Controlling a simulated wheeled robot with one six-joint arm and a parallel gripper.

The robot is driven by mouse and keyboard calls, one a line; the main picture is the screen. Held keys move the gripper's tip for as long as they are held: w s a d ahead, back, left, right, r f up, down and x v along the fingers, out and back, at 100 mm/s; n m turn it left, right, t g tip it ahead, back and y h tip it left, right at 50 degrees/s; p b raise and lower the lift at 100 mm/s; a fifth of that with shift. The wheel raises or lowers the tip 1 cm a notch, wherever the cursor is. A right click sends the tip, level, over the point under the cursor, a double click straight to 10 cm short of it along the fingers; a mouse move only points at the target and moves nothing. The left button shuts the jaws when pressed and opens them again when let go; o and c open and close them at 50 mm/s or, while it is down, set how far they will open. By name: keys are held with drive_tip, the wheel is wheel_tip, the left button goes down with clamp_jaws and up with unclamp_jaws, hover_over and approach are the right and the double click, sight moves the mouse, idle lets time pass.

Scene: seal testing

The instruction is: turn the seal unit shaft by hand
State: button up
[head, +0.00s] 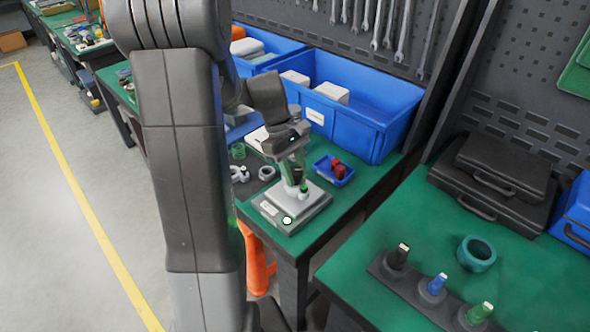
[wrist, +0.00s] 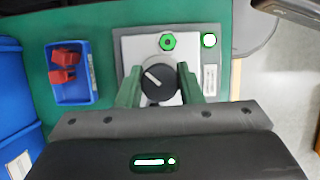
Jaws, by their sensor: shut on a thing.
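The seal unit (head: 312,208) is a grey box on the green bench, with a light top plate that also shows in the wrist view (wrist: 135,48). Its shaft carries a round black knob (wrist: 158,82) with a white pointer line, which slants toward the upper left in the wrist view. My gripper (wrist: 160,85) is shut on this knob, one green finger on each side. In the head view my gripper (head: 294,178) points down over the unit and hides most of the knob.
A small blue tray (head: 335,171) with red parts stands beside the unit. Large blue bins (head: 370,128) line the back. A second bench (head: 400,225) is at the right.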

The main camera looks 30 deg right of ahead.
drive_tip(key=shift+r+m+p, duration=0.1)
drive_tip(key=shift+m+p, duration=0.35)
drive_tip(key=shift+m, duration=0.15)
drive_tip(key=shift+m+y+p, duration=0.8)
drive_tip(key=shift+m, duration=0.6)
drive_tip(key=shift+m+y+p, duration=0.6)
drive_tip(key=shift+m+p, duration=0.15)
drive_tip(key=shift+m, duration=0.95)
drive_tip(key=shift+m+t+y+p, duration=0.5)
drive_tip(key=shift+m+y+p, duration=0.2)
drive_tip(key=shift+m, duration=1.2)
drive_tip(key=shift+m+t+y+p, duration=0.3)
drive_tip(key=shift+m+t+y, duration=0.1)
drive_tip(key=shift+m, duration=1.7)
drive_tip(key=o, duration=1)
drive_tip(key=shift+c, duration=0.2)
